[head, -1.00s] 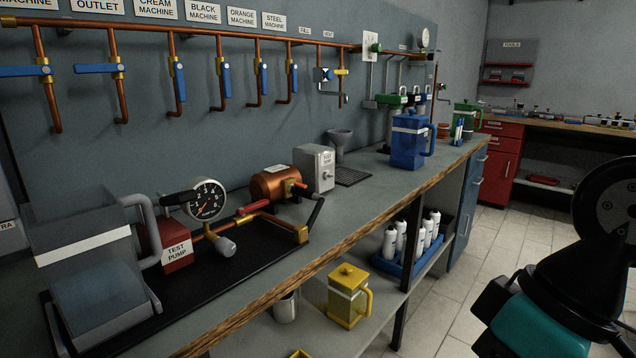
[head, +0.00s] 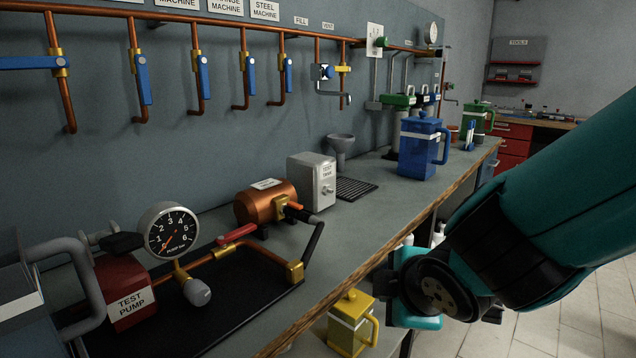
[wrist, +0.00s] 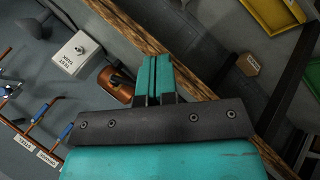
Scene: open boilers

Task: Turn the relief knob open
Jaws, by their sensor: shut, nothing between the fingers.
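A rounded grey knob (head: 197,291) sits on the copper pipe below the pressure gauge (head: 167,230) of the test pump. No label on the knob is readable, so I cannot tell for sure that it is the relief knob. The gauge needle points near zero. The red test pump block (head: 125,297) stands left of it. In the wrist view my gripper (wrist: 153,62) has its teal fingers together with nothing between them, over the bench's wooden edge. In the head view my arm is at the right, apart from the knob, and the fingertips cannot be made out.
A copper cylinder (head: 266,203) and a grey test tank box (head: 312,180) stand on the bench; the box also shows in the wrist view (wrist: 78,55). A blue jug (head: 419,148) stands further back. A yellow jug (head: 350,322) is on the lower shelf. Valve pipes line the wall.

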